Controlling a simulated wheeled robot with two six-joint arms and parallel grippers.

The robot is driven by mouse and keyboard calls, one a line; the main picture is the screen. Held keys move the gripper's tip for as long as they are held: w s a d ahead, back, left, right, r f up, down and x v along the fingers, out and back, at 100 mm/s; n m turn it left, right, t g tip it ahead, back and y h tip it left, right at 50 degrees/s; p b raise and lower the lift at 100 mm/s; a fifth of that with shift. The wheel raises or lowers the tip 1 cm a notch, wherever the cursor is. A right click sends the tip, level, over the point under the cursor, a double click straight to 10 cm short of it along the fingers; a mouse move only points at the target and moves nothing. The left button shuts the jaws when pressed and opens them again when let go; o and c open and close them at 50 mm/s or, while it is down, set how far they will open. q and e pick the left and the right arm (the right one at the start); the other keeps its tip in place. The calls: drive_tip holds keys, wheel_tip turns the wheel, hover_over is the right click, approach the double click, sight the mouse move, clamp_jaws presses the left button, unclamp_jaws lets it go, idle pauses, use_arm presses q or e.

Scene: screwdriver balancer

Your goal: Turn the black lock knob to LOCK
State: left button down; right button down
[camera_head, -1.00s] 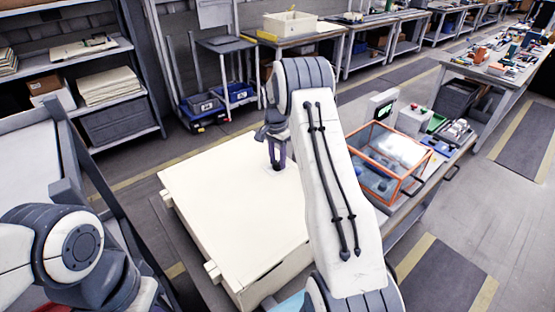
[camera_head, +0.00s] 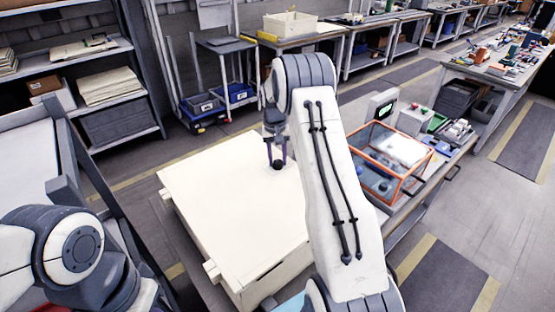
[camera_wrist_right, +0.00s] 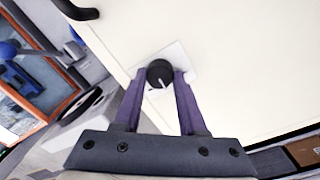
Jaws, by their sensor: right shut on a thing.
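The black lock knob (camera_wrist_right: 159,73) sits on a small pale plate (camera_wrist_right: 182,58) on a large white panel. A white pointer line on the knob runs toward the lower right in the wrist view. I cannot read any label there. My right gripper (camera_wrist_right: 163,79) has its two purple fingers on either side of the knob, shut on it. In the head view the knob (camera_head: 277,165) shows as a dark spot between the fingertips of my right gripper (camera_head: 277,162), on top of the white cabinet (camera_head: 215,200). My left arm enters at lower left; its gripper is out of view.
A dark handle (camera_wrist_right: 78,10) is on the panel in the wrist view. An orange-framed clear box (camera_head: 390,160) stands on the bench right of the cabinet. Shelves (camera_head: 100,80) are at the left. The cabinet top around the knob is bare.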

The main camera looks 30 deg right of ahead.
sight(276, 162)
drive_tip(key=n, duration=0.4)
drive_tip(key=shift+n, duration=0.4)
drive_tip(key=n, duration=0.4)
drive_tip(key=shift+n+t, duration=0.3)
drive_tip(key=shift+r, duration=0.1)
drive_tip(key=shift+c, duration=2.3)
unclamp_jaws()
wheel_tip(276, 162, up, 10)
drive_tip(key=b, duration=0.3)
drive_tip(key=shift+a+r, duration=0.2)
drive_tip(key=shift+a, duration=0.05)
